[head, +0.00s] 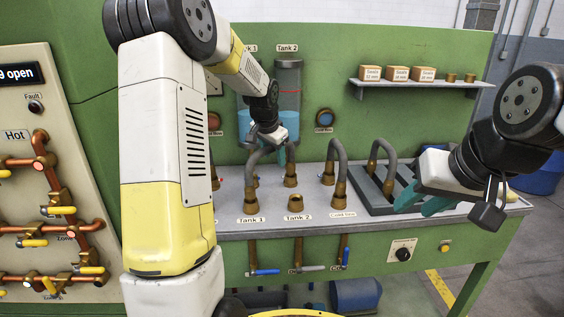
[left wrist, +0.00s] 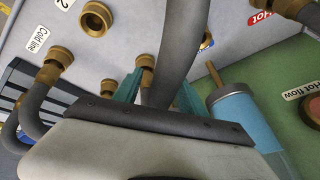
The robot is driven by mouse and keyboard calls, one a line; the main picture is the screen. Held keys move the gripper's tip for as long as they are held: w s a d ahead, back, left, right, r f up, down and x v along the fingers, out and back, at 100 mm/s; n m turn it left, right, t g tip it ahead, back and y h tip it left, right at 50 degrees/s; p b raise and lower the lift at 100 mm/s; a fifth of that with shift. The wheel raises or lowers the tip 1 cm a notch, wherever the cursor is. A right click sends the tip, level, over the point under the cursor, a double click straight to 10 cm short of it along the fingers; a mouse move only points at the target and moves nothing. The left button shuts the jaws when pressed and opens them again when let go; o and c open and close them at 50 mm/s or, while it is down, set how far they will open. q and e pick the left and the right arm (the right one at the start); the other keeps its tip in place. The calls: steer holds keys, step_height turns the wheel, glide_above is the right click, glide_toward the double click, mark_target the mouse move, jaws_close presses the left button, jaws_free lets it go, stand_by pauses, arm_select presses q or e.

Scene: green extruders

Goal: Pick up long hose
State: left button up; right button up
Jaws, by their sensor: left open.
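My left gripper (head: 270,136) is at the top of this arch. In the left wrist view the grey hose (left wrist: 176,50) passes between the open teal fingers of the left gripper (left wrist: 158,92); I cannot tell whether they touch it. A second arched hose (head: 338,152) stands at the Cold line fitting, and a third hose (head: 382,147) stands at the dark rack. I cannot tell which is longest. My right gripper (head: 423,203) is open and empty at the rack's right.
The bench (head: 230,220) carries an empty brass fitting (head: 296,203) at the Tank 2 label. The slotted rack (head: 365,195) lies at the right. A shelf (head: 420,84) with small boxes and a tank (head: 288,95) are behind. Valves hang below the bench front.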

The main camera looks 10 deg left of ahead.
arm_select(q)
steer(key=shift+f, duration=0.2)
stand_by(0.6)
jaws_close()
